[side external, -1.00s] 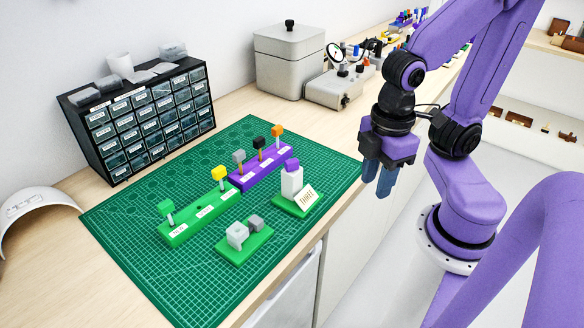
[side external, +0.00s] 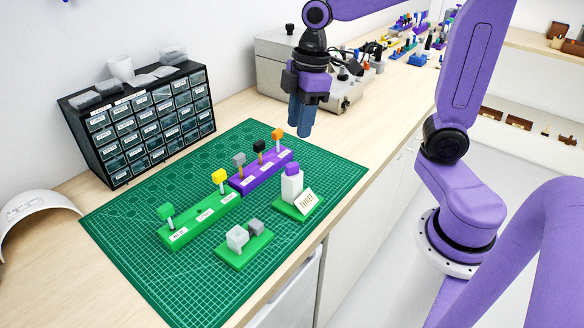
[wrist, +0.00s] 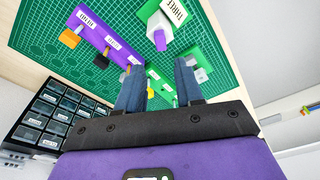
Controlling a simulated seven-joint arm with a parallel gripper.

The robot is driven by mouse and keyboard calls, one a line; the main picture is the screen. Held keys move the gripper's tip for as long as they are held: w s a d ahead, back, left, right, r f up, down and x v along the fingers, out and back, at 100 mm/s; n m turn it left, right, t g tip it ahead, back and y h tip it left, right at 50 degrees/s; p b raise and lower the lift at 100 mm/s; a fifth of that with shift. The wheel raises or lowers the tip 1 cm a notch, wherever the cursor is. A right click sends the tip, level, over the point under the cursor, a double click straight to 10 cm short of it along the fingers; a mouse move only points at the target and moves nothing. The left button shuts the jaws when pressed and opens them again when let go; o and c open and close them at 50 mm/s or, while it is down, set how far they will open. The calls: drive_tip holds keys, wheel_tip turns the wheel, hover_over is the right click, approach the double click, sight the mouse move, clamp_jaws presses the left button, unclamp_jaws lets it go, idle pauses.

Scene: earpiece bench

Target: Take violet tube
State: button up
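A white upright piece with a violet top (side external: 291,170) stands on a small green base (side external: 288,206) with a lettered card, on the right part of the green mat. It is the only violet-topped piece I see, and its violet top (wrist: 159,40) also shows in the wrist view. My gripper (side external: 300,128) hangs above the far right part of the mat, up and beyond that piece, touching nothing. In the wrist view its two blue fingers (wrist: 160,82) are apart with nothing held between them.
A violet rack (side external: 262,176) and green rack (side external: 200,222) hold pegs with orange, black, grey, yellow and green tops. A small green block with grey pieces (side external: 244,248) lies in front. The drawer cabinet (side external: 150,125) and grey boxes (side external: 280,65) stand behind.

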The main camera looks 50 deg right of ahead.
sight(293, 164)
drive_tip(key=shift+w+a+f, duration=0.1)
drive_tip(key=shift+a+f, duration=0.1)
drive_tip(key=shift+f, duration=1.4)
drive_tip(key=shift+w+a+f, duration=0.1)
drive_tip(key=shift+a+f, duration=0.15)
drive_tip(key=shift+f, duration=1.4)
drive_tip(key=shift+w+a+f, duration=0.1)
drive_tip(key=shift+a+f, duration=0.1)
drive_tip(key=shift+f, duration=1.4)
clamp_jaws()
drive_tip(key=shift+r, duration=1.7)
drive_tip(key=shift+r, duration=2.35)
